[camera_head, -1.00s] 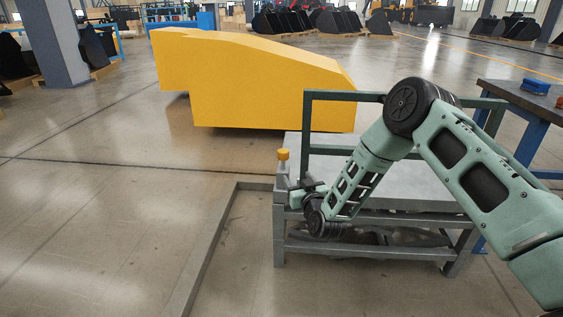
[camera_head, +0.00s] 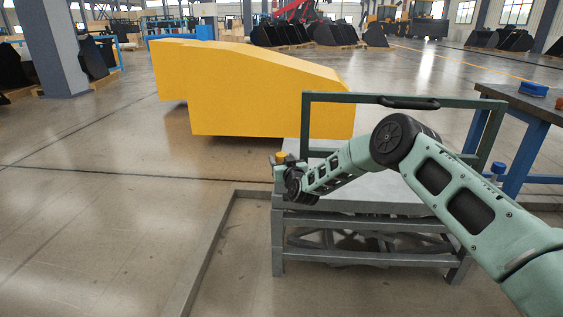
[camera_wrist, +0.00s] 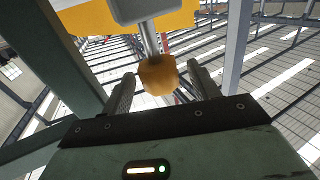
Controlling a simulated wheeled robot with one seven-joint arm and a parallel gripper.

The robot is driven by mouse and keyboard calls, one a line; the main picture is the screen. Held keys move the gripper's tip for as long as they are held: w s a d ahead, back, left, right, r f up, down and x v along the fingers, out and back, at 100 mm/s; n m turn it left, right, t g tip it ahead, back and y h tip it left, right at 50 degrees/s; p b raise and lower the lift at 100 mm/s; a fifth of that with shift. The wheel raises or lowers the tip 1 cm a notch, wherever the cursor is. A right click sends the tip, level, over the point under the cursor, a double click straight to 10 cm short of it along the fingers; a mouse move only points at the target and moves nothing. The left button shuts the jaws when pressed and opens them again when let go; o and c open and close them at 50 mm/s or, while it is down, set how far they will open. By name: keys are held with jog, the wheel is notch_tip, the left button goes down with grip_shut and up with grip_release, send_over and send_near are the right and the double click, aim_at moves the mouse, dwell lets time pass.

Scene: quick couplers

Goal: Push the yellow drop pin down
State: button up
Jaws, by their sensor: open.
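The yellow drop pin (camera_head: 281,157) is at the left front corner of the grey metal stand, partly hidden by my wrist in the head view. In the wrist view its rounded yellow head (camera_wrist: 158,75) sits on a grey rod that runs into a grey block (camera_wrist: 148,8). My gripper (camera_wrist: 163,82) is open, with one dark finger on each side of the yellow head. I cannot tell whether either finger touches it. In the head view my gripper (camera_head: 284,166) is at the pin, its fingers mostly hidden.
The grey stand (camera_head: 350,222) has a green upright frame (camera_head: 307,125) with a black handle (camera_head: 408,103) behind my arm. A large yellow block (camera_head: 260,90) stands behind it. A workbench (camera_head: 540,105) is at the right. A low grey floor rail (camera_head: 212,245) runs at the left.

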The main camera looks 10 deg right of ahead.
jog(key=shift+w, duration=0.8)
grip_shut()
notch_tip(320, 180, down, 5)
jog(key=b, duration=0.3)
jog(key=shift+r, duration=0.2)
grip_release()
jog(key=shift+f, duration=0.1)
